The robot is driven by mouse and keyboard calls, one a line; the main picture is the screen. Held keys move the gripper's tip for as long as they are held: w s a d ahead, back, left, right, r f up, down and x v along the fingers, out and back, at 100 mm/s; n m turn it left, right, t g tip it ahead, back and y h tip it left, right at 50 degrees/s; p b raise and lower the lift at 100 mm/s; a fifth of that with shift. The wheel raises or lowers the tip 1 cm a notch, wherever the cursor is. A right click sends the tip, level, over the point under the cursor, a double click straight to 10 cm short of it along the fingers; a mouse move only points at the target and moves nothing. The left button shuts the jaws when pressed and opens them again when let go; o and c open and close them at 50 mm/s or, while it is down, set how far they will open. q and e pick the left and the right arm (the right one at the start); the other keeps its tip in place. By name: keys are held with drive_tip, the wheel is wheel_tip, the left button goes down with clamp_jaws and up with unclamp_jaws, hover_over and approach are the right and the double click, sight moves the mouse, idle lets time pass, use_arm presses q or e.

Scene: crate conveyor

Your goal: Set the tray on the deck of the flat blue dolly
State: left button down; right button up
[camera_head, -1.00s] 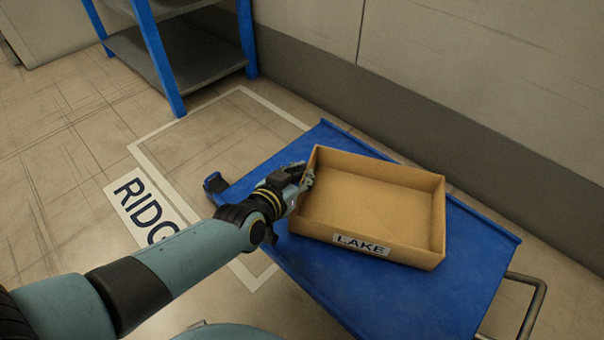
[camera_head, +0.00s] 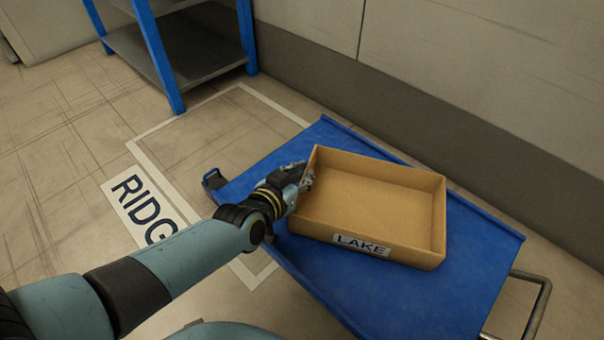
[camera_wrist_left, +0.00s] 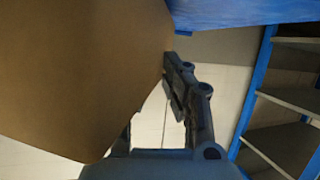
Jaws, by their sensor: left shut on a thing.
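The tray (camera_head: 375,259) is a shallow, open, tan box with a LAKE label on its front wall. It looks empty and roughly level. My left gripper (camera_head: 306,178) is shut on its left wall. The flat blue dolly (camera_head: 440,305) lies under the tray in the head view, with bare deck showing around it. I cannot tell whether the tray's bottom touches the deck or is a little above it. In the left wrist view the tray (camera_wrist_left: 75,70) fills the left side, and the dolly's blue (camera_wrist_left: 240,10) shows at the top. My right gripper is not in view.
A blue-framed shelf rack (camera_head: 160,70) stands at the back left. A wall (camera_head: 470,130) runs behind the dolly. A floor label (camera_head: 140,205) reading RIDG, partly hidden by my arm, lies left. The dolly's metal handle (camera_head: 545,295) sticks out at the right.

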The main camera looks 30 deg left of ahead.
use_arm(q)
drive_tip(key=shift+f, duration=0.2)
idle(0.3)
drive_tip(key=c, duration=1.4)
unclamp_jaws()
